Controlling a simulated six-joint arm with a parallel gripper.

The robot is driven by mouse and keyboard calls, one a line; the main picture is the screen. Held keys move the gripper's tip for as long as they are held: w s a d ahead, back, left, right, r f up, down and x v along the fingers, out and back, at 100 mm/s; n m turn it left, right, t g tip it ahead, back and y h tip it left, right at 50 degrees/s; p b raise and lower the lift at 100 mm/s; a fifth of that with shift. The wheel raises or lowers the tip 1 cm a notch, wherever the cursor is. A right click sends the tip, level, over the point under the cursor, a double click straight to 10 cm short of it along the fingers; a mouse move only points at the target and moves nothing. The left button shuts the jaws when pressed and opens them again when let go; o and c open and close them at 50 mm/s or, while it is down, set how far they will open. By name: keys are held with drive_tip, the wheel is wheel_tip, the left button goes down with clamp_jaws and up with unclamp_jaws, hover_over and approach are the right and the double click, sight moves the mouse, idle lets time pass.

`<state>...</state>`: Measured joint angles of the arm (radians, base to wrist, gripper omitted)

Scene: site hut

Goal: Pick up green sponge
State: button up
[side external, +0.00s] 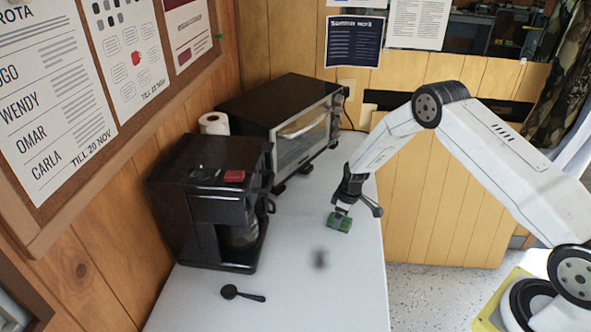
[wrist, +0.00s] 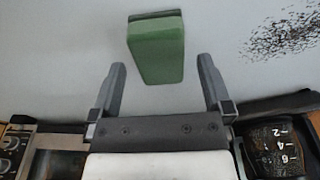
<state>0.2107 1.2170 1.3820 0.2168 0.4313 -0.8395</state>
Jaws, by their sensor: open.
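A green sponge (side external: 339,222) lies on the white table near its right edge in the side view. In the wrist view the sponge (wrist: 156,48) sits ahead of my gripper, its near end roughly level with the fingertips and between their lines. My gripper (wrist: 162,75) is open, with a finger on each side and clear gaps to the sponge. In the side view my gripper (side external: 344,205) is right above and against the sponge's outline; I cannot tell whether they touch.
A black coffee maker (side external: 205,195) and a black toaster oven (side external: 290,115) stand along the wall. A paper roll (side external: 213,123) is behind them. A black scoop (side external: 243,294) lies at the front. A dark smudge (side external: 320,259) marks the table (side external: 335,300), otherwise clear there.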

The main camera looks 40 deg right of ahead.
drive_tip(key=shift+w+f, duration=0.15)
drive_tip(key=shift+f, duration=0.9)
drive_tip(key=c, duration=1.2)
drive_tip(key=shift+r, duration=0.1)
drive_tip(key=shift+r, duration=0.55)
drive_tip(key=shift+s+a+r, duration=0.35)
drive_tip(key=shift+s+r, duration=1.6)
drive_tip(key=shift+s, duration=0.35)
drive_tip(key=shift+s+a+r, duration=0.4)
drive_tip(key=shift+s+r, duration=1.55)
drive_tip(key=shift+s, duration=0.4)
drive_tip(key=shift+s+a+r, duration=0.35)
drive_tip(key=shift+s+r, duration=1.6)
drive_tip(key=shift+s, duration=0.35)
